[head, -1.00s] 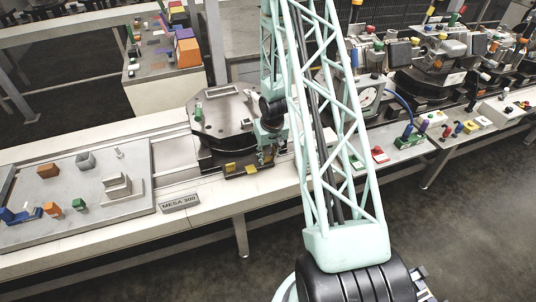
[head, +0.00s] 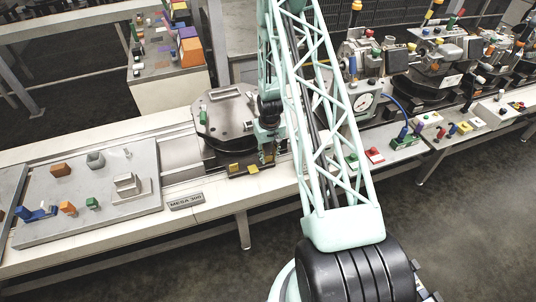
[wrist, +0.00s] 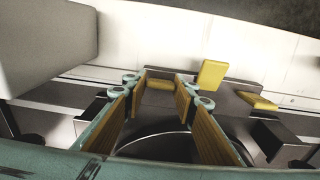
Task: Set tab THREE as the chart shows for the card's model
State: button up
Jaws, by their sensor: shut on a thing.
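Yellow tabs stand along the front edge of the dark fixture (head: 222,150) on the conveyor. In the head view a left tab (head: 234,168) and a middle tab (head: 252,167) show. In the wrist view one tab (wrist: 160,85) lies between the finger pads of my gripper (wrist: 160,92), which is shut on it. The neighbouring tab (wrist: 212,73) stands up more, and the far right tab (wrist: 258,101) lies flatter. My gripper (head: 267,152) is at the right end of the row in the head view. No tab numbers are readable. A card (head: 186,201) appears to read MESA 300.
A grey board (head: 80,205) with coloured blocks lies left of the fixture. A gauge box (head: 360,103) and a panel with red and green parts (head: 375,155) stand right of my arm. No readable chart shows. The front floor is clear.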

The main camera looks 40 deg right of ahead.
jog(key=shift+o, duration=0.2)
jog(key=shift+w+d+r+p, duration=0.2)
jog(key=shift+d+p, duration=0.15)
jog(key=shift+p, duration=0.7)
jog(key=shift+w+a+f+g+y+p, duration=0.15)
jog(key=shift+g+y+p, duration=0.3)
jog(key=shift+p, duration=0.25)
jog(key=shift+c, duration=0.3)
jog(key=shift+w+f+g+b, duration=0.1)
jog(key=shift+w+g+b, duration=0.2)
jog(key=shift+g+b, duration=0.25)
jog(key=shift+g+y+b, duration=0.3)
jog(key=shift+g+y, duration=0.05)
jog(key=shift+g, duration=0.15)
jog(key=o, duration=0.9)
jog(key=shift+r, duration=0.2)
jog(key=shift+v, duration=5.95)
jog(key=shift+w, duration=0.1)
